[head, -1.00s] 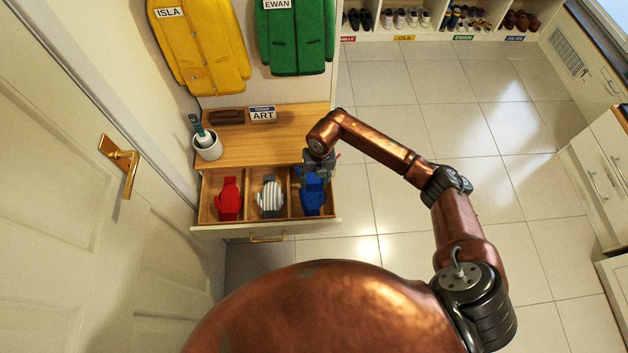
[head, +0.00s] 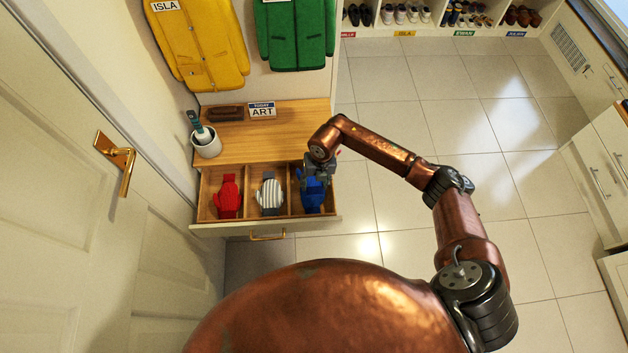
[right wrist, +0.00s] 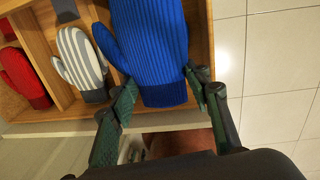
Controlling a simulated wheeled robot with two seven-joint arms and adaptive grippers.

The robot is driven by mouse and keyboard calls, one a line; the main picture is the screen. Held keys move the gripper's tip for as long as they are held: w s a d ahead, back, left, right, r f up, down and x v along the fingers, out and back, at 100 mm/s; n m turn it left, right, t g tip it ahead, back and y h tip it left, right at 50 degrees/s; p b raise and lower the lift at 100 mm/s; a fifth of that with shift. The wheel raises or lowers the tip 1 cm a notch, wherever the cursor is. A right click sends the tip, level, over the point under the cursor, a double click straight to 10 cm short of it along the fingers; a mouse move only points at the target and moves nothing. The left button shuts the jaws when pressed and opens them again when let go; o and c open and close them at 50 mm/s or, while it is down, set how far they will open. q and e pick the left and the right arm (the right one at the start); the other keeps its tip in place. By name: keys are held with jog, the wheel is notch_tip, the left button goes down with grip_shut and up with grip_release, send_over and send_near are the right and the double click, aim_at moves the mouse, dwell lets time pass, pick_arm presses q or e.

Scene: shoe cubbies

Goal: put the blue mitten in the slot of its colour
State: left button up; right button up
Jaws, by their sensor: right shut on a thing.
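The blue mitten (head: 313,194) is at the right-hand compartment of the open drawer (head: 215,229). My right gripper (head: 316,171) is over the back of that compartment. In the right wrist view, the ribbed blue mitten (right wrist: 150,45) fills the middle, thumb to the left. My right gripper (right wrist: 163,85) is shut on its cuff, one finger on each side. I cannot tell whether the mitten touches the compartment floor, as it hides most of it. A red mitten (head: 228,196) lies in the left compartment and a grey-and-white striped mitten (head: 270,196) in the middle one. My left gripper is out of view.
Yellow (head: 197,45) and green (head: 297,35) coats hang above. A door (head: 70,200) is at the left; the right floor is clear.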

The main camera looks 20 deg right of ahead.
jog(key=shift+f+b, duration=0.65)
jog(key=shift+f, duration=1.45)
jog(key=shift+f+b, duration=0.55)
jog(key=shift+f, duration=0.4)
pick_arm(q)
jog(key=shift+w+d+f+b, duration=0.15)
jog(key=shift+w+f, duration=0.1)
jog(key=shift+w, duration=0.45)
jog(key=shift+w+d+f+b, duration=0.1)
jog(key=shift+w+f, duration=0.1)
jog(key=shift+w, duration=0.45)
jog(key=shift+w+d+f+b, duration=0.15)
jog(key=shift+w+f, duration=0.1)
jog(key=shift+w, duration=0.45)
pick_arm(e)
jog(key=shift+f, duration=0.95)
jog(key=o, duration=1.1)
jog(key=shift+r, duration=0.2)
jog(key=r, duration=0.4)
jog(key=d+r, duration=0.1)
jog(key=r, duration=0.6)
jog(key=shift+s+d+r, duration=0.15)
jog(key=shift+r, duration=0.15)
